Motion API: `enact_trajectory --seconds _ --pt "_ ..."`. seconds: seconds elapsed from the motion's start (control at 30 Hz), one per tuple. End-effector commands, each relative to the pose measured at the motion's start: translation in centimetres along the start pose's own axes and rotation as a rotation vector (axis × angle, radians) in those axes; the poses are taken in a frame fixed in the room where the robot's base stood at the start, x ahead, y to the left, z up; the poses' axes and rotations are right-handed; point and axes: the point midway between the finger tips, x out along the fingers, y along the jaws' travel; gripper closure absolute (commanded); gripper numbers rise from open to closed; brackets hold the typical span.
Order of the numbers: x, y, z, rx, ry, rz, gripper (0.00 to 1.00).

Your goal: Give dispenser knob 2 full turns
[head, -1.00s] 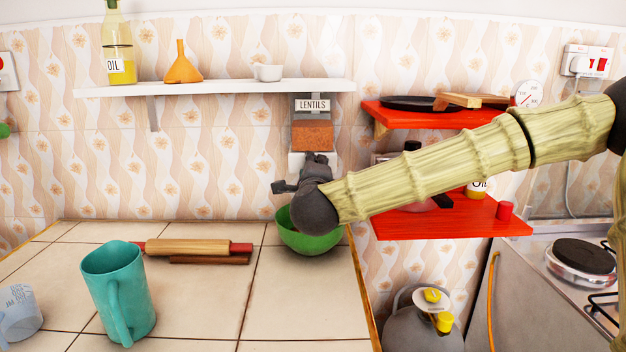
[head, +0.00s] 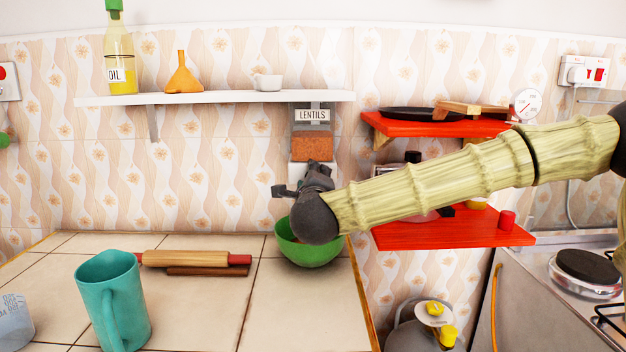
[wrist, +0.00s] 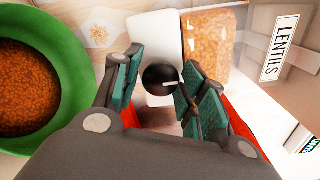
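The dispenser knob (wrist: 160,79) is round and black with a white mark. It sits on the white lower front of the lentils dispenser (head: 311,143). My gripper (wrist: 161,75) has one teal-padded finger on each side of the knob. The right finger appears to meet the knob's edge; a narrow gap seems to show on the left, so I cannot tell whether both pads press on it. In the head view my wrist hides the knob. A green bowl (head: 310,252) stands below the dispenser; the wrist view shows brown-orange lentils (wrist: 25,88) in it.
A white shelf (head: 220,98) with an oil bottle (head: 121,68), orange funnel (head: 184,78) and small white cup (head: 267,82) runs above. Red shelves (head: 450,234) are at right. A teal mug (head: 113,305) and rolling pin (head: 195,257) are on the tiled counter (head: 210,315).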

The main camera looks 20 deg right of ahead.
Motion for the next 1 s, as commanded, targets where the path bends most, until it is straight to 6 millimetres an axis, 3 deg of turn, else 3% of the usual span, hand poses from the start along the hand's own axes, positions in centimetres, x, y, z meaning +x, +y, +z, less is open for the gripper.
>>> enact_trajectory --seconds 0.47,1.0 --pt "-0.8 -0.1 0.1 0.0 -0.002 -0.001 0.46" --pt "-9.6 -0.1 0.1 -0.001 -0.003 -0.001 0.46"
